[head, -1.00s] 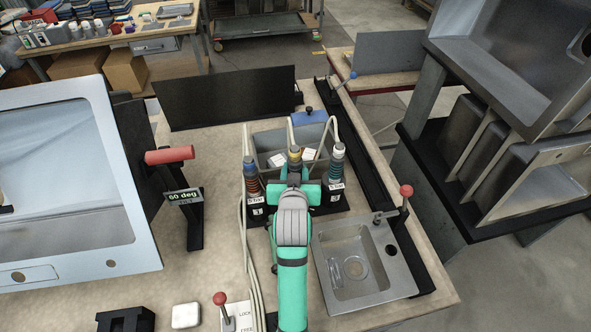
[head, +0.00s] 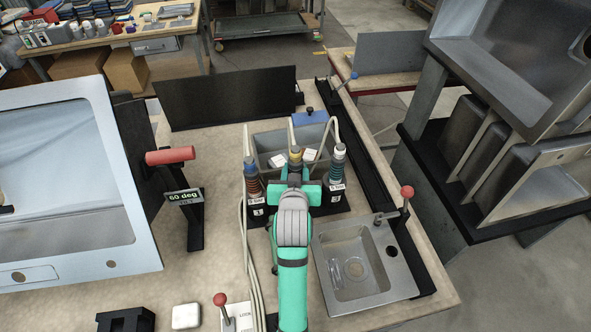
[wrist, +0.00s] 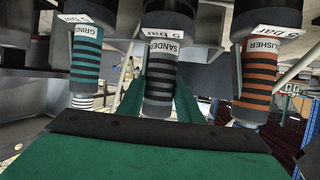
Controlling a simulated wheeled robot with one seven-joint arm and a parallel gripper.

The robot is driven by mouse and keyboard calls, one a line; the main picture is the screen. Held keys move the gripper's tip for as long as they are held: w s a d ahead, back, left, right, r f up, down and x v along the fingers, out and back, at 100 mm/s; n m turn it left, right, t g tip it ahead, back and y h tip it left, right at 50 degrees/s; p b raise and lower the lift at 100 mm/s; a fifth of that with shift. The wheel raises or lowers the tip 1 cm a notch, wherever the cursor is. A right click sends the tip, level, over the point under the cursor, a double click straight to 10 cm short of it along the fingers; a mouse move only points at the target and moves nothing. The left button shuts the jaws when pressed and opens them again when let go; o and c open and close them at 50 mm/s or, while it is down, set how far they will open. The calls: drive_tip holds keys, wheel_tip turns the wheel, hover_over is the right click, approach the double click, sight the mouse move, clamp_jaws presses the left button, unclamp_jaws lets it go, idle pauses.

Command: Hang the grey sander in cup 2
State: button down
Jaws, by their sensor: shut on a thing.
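The grey sander (wrist: 162,58), with black stripes and a white SANDER label, is the middle of three tools in the wrist view. My gripper (wrist: 160,100) has its green fingers on both sides of it and is shut on it. In the head view my gripper (head: 293,178) is at the middle of the tool rack (head: 328,205), between the two outer tools. My wrist hides most of the sander and cup 2 there; a yellow hose fitting (head: 296,153) shows above it. The sander stands in line with its neighbours. I cannot tell whether it is fully seated in cup 2.
The orange polisher (head: 251,180) stands left and the teal grinder (head: 338,165) right, both close to my gripper. Hoses rise from the tools.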

drive_tip(key=shift+f, duration=0.6)
drive_tip(key=shift+s, duration=0.1)
drive_tip(key=c, duration=1.2)
unclamp_jaws()
drive_tip(key=shift+f, duration=0.15)
drive_tip(key=v, duration=1.1)
